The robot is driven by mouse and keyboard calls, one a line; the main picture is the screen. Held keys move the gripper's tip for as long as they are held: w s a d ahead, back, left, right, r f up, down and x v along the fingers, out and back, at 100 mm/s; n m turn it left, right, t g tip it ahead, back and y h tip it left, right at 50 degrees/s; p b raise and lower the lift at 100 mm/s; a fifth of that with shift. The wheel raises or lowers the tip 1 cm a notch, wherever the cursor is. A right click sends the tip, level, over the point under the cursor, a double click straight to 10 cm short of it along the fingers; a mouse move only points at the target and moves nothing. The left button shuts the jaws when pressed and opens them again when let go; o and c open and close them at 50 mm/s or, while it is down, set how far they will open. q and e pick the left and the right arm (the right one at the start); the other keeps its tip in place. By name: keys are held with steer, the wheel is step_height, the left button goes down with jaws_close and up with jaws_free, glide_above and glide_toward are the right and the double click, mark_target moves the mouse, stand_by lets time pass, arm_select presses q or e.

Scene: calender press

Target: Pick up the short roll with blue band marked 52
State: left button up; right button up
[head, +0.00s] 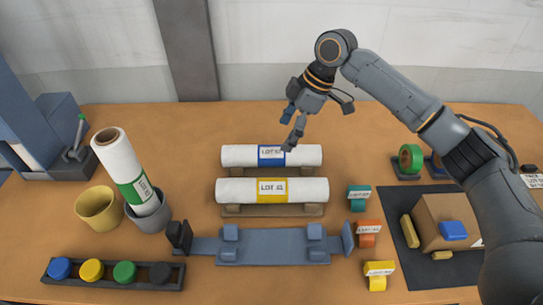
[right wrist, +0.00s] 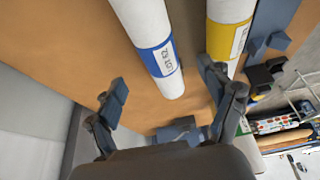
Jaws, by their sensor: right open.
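The short white roll with the blue band (head: 240,155) lies level on a low wooden rest, behind a similar roll with a yellow band (head: 230,190). Its label reads about LOT 52. In the right wrist view the blue-band roll (right wrist: 143,22) points in between my fingers, with one end in sight. My right gripper (head: 290,127) is open and empty, above and just behind the blue-band roll near its middle. Its two fingers also show in the right wrist view (right wrist: 165,78), apart from the roll. My left gripper is out of view.
A green-band roll (head: 117,158) leans in a grey cup, beside a yellow cup (head: 98,208). A blue cradle (head: 270,246) lies in front of the rolls. Tape holders (head: 367,230) and a cardboard box (head: 440,210) stand at right. The table behind the rolls is clear.

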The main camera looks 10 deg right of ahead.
mark_target(276, 148)
steer(key=x, duration=0.3)
steer(key=shift+f, duration=0.1)
steer(key=shift+w+p+x, duration=0.2)
steer(key=shift+p+x, duration=0.55)
steer(key=shift+x, duration=1.95)
steer(key=shift+d, duration=0.1)
steer(key=c, duration=1.4)
